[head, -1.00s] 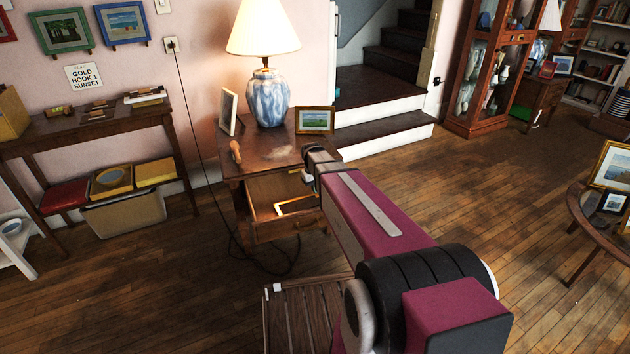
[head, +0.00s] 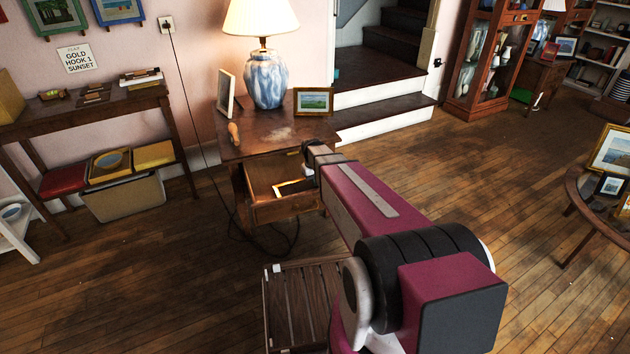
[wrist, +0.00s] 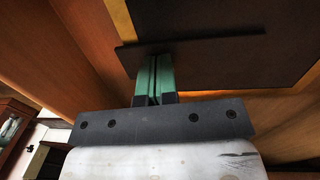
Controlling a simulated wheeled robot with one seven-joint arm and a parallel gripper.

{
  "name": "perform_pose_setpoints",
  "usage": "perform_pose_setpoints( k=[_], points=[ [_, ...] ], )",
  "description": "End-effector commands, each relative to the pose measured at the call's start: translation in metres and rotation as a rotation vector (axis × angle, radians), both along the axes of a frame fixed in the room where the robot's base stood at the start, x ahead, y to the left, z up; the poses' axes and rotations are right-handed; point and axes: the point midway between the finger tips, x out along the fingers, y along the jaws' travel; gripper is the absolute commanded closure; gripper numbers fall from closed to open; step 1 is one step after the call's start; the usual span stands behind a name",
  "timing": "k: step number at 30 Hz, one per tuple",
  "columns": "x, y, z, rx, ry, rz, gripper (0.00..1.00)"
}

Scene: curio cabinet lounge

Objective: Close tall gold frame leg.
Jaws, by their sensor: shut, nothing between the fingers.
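The gold frame (head: 292,187) lies in the open drawer of the small wooden side table, partly hidden by the drawer front and my arm. In the wrist view its dark back (wrist: 225,18) shows with a gold edge (wrist: 118,15). A dark flat strip, which looks like the frame's leg (wrist: 215,45), stands out from the back across the view. My gripper (wrist: 153,62) is shut and empty, its green fingertips right at the strip; I cannot tell whether they touch. In the head view my gripper (head: 308,172) is low at the drawer's right side.
The drawer (head: 285,212) walls close in around my gripper. A slatted wooden stool (head: 300,305) stands below my arm.

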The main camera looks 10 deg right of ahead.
Motion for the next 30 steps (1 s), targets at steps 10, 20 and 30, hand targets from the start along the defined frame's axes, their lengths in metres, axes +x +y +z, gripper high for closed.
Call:
perform_pose_setpoints(
  k=[10,20,30],
  points=[
    [0.0,-0.003,-0.015,-0.001,0.005,0.001,1.0],
    [0.001,-0.003,-0.012,-0.003,0.008,0.0,1.0],
    [0.001,-0.003,0.003,-0.002,0.004,0.001,1.0]
  ],
)
